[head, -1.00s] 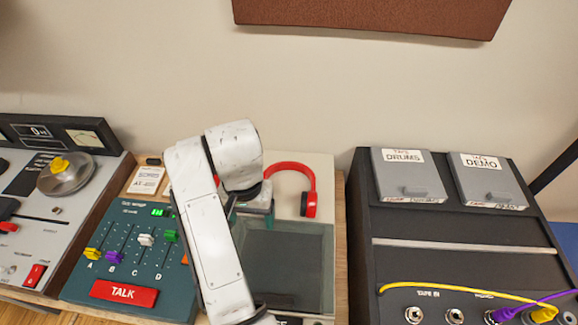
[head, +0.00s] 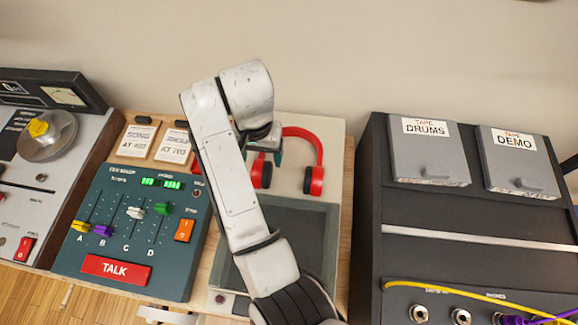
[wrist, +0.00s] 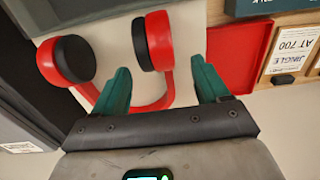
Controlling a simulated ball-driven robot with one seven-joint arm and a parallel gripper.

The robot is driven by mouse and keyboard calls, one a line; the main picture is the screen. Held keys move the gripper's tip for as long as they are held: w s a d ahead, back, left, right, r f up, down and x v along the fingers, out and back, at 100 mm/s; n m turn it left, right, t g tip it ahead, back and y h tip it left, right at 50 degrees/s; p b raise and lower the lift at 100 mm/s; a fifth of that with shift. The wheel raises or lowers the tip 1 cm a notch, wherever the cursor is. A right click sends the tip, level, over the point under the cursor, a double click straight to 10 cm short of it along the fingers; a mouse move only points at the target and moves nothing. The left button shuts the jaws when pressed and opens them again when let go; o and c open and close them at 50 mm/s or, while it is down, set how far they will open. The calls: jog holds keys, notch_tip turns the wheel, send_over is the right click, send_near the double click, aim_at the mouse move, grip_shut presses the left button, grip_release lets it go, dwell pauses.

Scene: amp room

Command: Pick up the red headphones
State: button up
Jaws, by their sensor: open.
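The red headphones (head: 318,152) with black ear pads lie on a pale surface behind a dark grey panel, partly hidden by my arm in the head view. In the wrist view the headphones (wrist: 154,46) show both ear cups at the top, with the red band running down between the fingers. My gripper (wrist: 160,82) has two green fingers spread apart, one on each side of part of the band and the right-hand cup. It is open and holds nothing. In the head view my gripper (head: 270,150) is mostly hidden behind my arm, at the left of the headphones.
A teal mixer (head: 140,225) with sliders and a TALK button stands left. A black unit (head: 470,245) with tape boxes and cables stands right. A red flat item (wrist: 240,65) lies beside the headphones in the wrist view. The wall is close behind.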

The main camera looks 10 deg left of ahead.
aim_at(263, 161)
jog(key=shift+w+d+f+p, duration=0.1)
jog(key=shift+f+p, duration=0.1)
jog(key=shift+f, duration=1.15)
jog(key=shift+w+d+f+p, duration=0.1)
jog(key=shift+f+p, duration=0.1)
jog(key=shift+f, duration=1.15)
jog(key=shift+c, duration=0.4)
jog(key=c, duration=1.1)
jog(key=shift+a+r, duration=0.1)
jog(key=shift+c, duration=0.2)
jog(key=shift+r, duration=0.5)
jog(key=s+r+p, duration=0.1)
jog(key=r, duration=0.1)
jog(key=s+r, duration=0.2)
jog(key=r, duration=0.1)
jog(key=s+d+r+p, duration=0.1)
jog(key=r, duration=0.2)
jog(key=shift+s+r+p, duration=0.25)
jog(key=shift+s+p, duration=0.05)
jog(key=shift+p, duration=0.05)
jog(key=s+d+r+p, duration=0.2)
jog(key=s+p, duration=0.4)
jog(key=s, duration=0.3)
jog(key=shift+d+r, duration=0.25)
jog(key=shift+r, duration=0.45)
